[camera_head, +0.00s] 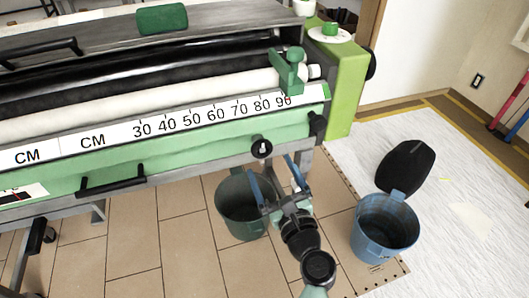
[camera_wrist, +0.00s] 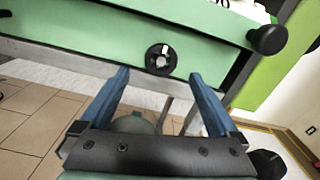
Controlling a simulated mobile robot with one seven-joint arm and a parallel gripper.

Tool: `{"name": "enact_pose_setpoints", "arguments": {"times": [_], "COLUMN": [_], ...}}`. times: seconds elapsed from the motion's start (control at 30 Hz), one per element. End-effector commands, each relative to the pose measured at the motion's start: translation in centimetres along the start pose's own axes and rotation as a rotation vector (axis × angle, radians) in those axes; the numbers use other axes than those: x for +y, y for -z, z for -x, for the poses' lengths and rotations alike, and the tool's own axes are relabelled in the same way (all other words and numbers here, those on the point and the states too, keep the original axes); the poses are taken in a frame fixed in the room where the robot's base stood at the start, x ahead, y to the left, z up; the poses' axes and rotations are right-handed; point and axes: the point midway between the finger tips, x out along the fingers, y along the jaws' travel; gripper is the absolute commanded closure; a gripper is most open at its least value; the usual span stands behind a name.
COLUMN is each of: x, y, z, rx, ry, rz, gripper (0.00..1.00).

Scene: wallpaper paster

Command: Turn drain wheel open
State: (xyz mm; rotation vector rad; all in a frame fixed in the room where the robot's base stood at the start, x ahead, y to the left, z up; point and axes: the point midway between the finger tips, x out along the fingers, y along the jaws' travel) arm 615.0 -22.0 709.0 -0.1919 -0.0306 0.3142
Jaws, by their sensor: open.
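The drain wheel (camera_head: 261,148) is a small black round wheel on the lower front edge of the green wallpaper paster (camera_head: 200,146). In the wrist view the wheel (camera_wrist: 160,59) has a white mark near its top and sits ahead of my gripper, between the lines of its two fingers. My gripper (camera_head: 270,166) has blue fingers spread wide apart and empty. In the wrist view my gripper (camera_wrist: 158,76) shows both fingertips just short of the wheel, one to each side. I cannot tell whether a fingertip touches the panel.
A dark green bucket (camera_head: 240,208) stands on the tiled floor below the wheel, partly behind my gripper. A blue bucket (camera_head: 384,229) and a black object (camera_head: 405,167) stand to the right. A black knob (camera_wrist: 267,39) sticks out right of the wheel.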

Motion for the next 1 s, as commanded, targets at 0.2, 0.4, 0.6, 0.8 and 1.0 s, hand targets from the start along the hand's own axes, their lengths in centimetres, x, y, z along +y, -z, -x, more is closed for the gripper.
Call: {"name": "enact_pose_setpoints", "arguments": {"times": [0.2, 0.4, 0.6, 0.8, 1.0], "x": [0.0, 0.0, 0.0, 0.0, 0.0], "y": [0.1, 0.1, 0.0, 0.0, 0.0], "z": [-4.1, -6.2, -6.7, -6.7, -6.7], "rx": [-0.002, 0.0, 0.0, 0.0, 0.0], "ry": [0.0, 0.0, 0.0, 0.0, 0.001], "rz": [0.001, 0.003, 0.003, 0.003, 0.003], "gripper": [0.04, 0.04, 0.04, 0.04, 0.4]}}
